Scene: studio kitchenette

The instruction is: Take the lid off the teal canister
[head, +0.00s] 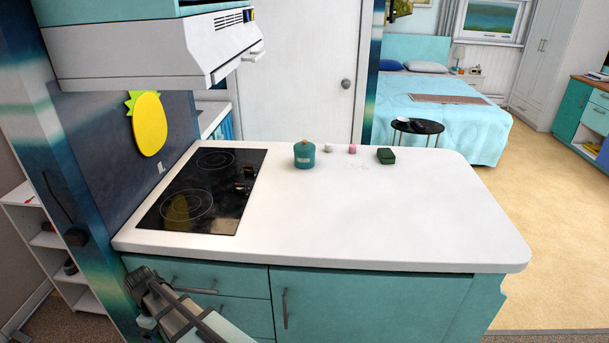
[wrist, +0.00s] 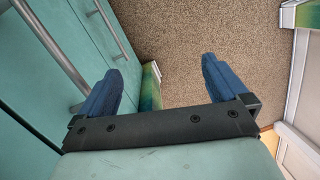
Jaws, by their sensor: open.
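The teal canister (head: 304,157) stands upright on the white counter, just right of the black cooktop. Its lid (head: 304,144) sits on top and has a small tan knob. My gripper shows in the wrist view (wrist: 160,85), with its two blue fingers wide apart and nothing between them. It is low in front of the teal cabinet doors, well away from the canister. In the head view my arm is at the lower left, below the counter's front edge. The canister is not in the wrist view.
A small white item (head: 328,148), a pink item (head: 352,149) and a dark green box (head: 386,156) stand right of the canister. The black cooktop (head: 203,190) lies to its left, under the range hood (head: 150,50). The counter's front and right (head: 430,220) are clear.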

